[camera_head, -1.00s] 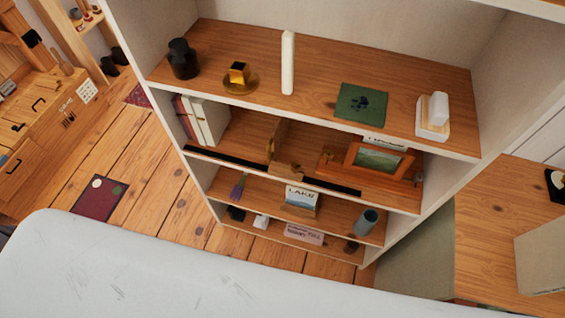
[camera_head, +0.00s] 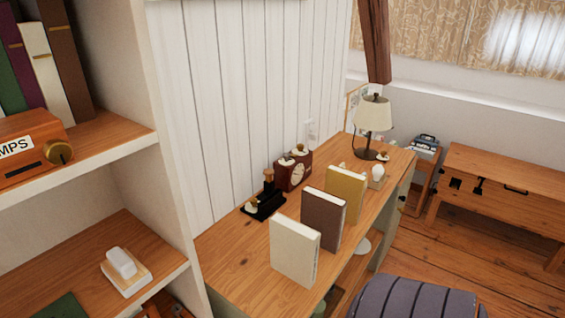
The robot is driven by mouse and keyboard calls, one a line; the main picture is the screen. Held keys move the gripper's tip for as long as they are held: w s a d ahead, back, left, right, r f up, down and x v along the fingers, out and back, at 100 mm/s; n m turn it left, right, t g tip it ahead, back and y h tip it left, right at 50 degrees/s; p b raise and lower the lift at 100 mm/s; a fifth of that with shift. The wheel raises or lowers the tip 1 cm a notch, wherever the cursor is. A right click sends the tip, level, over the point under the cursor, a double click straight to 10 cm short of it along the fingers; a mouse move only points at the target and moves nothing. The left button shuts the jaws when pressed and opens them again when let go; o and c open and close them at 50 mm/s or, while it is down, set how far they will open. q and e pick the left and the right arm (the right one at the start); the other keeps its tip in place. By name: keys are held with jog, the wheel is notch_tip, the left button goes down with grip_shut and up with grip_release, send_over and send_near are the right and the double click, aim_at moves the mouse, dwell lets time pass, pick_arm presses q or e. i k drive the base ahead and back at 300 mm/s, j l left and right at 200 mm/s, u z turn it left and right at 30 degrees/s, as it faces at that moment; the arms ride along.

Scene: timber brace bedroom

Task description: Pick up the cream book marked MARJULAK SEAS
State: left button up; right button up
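A cream book (camera_head: 294,252) stands upright at the near end of a wooden desk (camera_head: 231,262). No lettering can be read on it from here, so I cannot tell its title. A brown book (camera_head: 323,218) and a mustard-yellow book (camera_head: 345,193) stand upright behind it in a row along the desk. Another cream-coloured book (camera_head: 45,72) stands among dark books on the upper shelf at the left; its title is not readable either. Neither of my grippers shows in the head view.
A black stand (camera_head: 263,203), a red clock (camera_head: 294,170) and a lamp (camera_head: 373,117) stand farther back on the desk. A white bookcase (camera_head: 165,130) borders the desk's left end. A dark striped cushioned seat (camera_head: 415,300) is at the front right. Wooden floor shows at right.

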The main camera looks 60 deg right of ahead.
aim_at(294, 246)
jog(key=z, duration=1.85)
jog(key=l+u, duration=0.1)
jog(key=u, duration=0.9)
jog(key=i+l+u, duration=0.1)
jog(key=l+u, duration=0.3)
jog(key=l, duration=0.2)
jog(key=l+u, duration=0.45)
jog(key=l, duration=0.15)
jog(key=k+l+u, duration=0.15)
jog(key=l+u, duration=0.25)
jog(key=l, duration=0.2)
